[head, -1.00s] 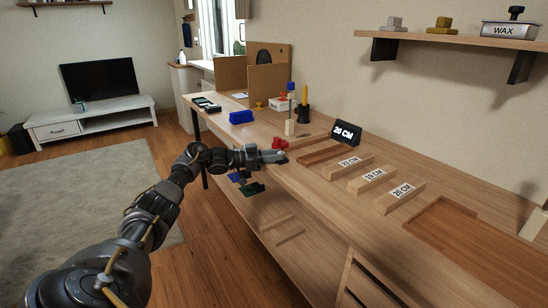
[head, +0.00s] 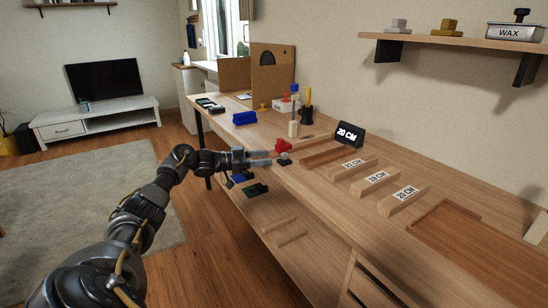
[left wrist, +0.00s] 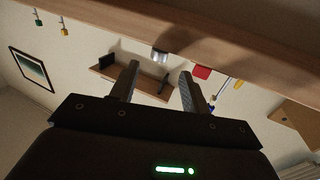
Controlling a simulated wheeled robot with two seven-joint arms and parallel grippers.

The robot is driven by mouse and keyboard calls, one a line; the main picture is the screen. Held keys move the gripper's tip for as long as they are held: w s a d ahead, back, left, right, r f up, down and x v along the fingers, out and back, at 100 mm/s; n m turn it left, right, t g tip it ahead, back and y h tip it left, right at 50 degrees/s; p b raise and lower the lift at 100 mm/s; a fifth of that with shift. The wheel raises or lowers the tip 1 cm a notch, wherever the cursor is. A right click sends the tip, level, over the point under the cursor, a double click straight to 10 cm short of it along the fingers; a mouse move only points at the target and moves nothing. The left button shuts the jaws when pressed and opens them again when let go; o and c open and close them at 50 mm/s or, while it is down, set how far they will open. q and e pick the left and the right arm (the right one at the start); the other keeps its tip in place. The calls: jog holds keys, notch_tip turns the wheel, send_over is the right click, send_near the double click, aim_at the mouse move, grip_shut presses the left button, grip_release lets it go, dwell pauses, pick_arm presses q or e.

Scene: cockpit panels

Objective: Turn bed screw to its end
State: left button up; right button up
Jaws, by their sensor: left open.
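A small grey metal knob (head: 284,159), which looks like the bed screw, is at the front edge of the workbench (head: 345,205), just below a red part (head: 283,146). My left gripper (head: 267,158) is open and empty just left of the knob in the head view, with its fingers pointing at it. In the left wrist view the open fingers (left wrist: 159,72) stand on either side of a short silver cylinder (left wrist: 160,55), which is a little beyond the tips. The red part shows to its right (left wrist: 202,72). My right gripper is not in view.
A black "20 CM" sign (head: 349,133) and several labelled wood blocks (head: 376,181) lie along the bench. A blue block (head: 244,117) is at the far end. A lower shelf (head: 285,240) is under the bench. Open floor lies to the left.

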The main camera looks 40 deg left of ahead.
pick_arm(q)
jog(key=shift+v, duration=2.7)
